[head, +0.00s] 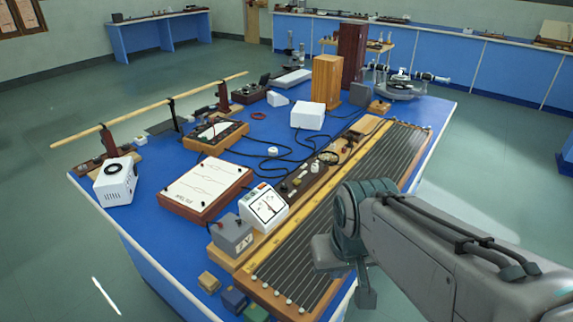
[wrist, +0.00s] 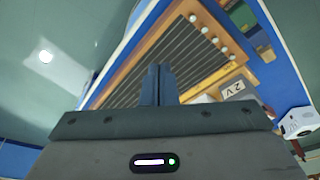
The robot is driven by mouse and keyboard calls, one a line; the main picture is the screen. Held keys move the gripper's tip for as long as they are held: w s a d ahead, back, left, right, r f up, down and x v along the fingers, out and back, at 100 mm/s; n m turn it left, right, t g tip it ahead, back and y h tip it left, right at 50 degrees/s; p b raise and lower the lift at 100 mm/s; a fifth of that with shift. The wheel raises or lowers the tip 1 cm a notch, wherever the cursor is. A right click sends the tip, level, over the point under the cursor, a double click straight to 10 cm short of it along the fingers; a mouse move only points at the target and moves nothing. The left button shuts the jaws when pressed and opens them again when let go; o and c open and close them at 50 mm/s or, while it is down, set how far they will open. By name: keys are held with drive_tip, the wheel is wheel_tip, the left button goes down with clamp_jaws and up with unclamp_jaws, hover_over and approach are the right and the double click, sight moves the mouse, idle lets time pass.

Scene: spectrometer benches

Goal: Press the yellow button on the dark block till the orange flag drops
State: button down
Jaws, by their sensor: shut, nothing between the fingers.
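I cannot make out a yellow button or an orange flag in either view, and I cannot tell which dark item is the block. Several small dark parts sit on a brown strip (head: 300,182) in the middle of the blue bench in the head view. My gripper (wrist: 158,72) shows in the wrist view with its two dark fingers together and nothing between them. It is above the long wooden board with parallel wires (wrist: 183,55), apart from it as far as I can tell. In the head view my arm covers part of this board's right side.
The blue bench (head: 150,235) is crowded. It holds a white meter (head: 264,208), a grey box marked 2V (head: 232,236), a framed white panel (head: 205,187), a white box (head: 307,115) and tall wooden blocks (head: 326,82). Black cables cross its middle. The floor is clear at left.

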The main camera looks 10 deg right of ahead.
drive_tip(key=w+a+r+t+b, duration=0.1)
drive_tip(key=w+r, duration=0.1)
drive_tip(key=w, duration=0.9)
drive_tip(key=m+t+y+b, duration=0.2)
drive_tip(key=m+t+y, duration=0.1)
drive_tip(key=m+t, duration=0.2)
hover_over(298, 183)
drive_tip(key=shift+w+d+f, duration=0.1)
drive_tip(key=shift+w+f, duration=0.05)
drive_tip(key=shift+f, duration=0.65)
wheel_tip(298, 183, down, 9)
drive_tip(key=b, duration=0.6)
drive_tip(key=shift+f+b, duration=0.35)
drive_tip(key=shift+b, duration=0.35)
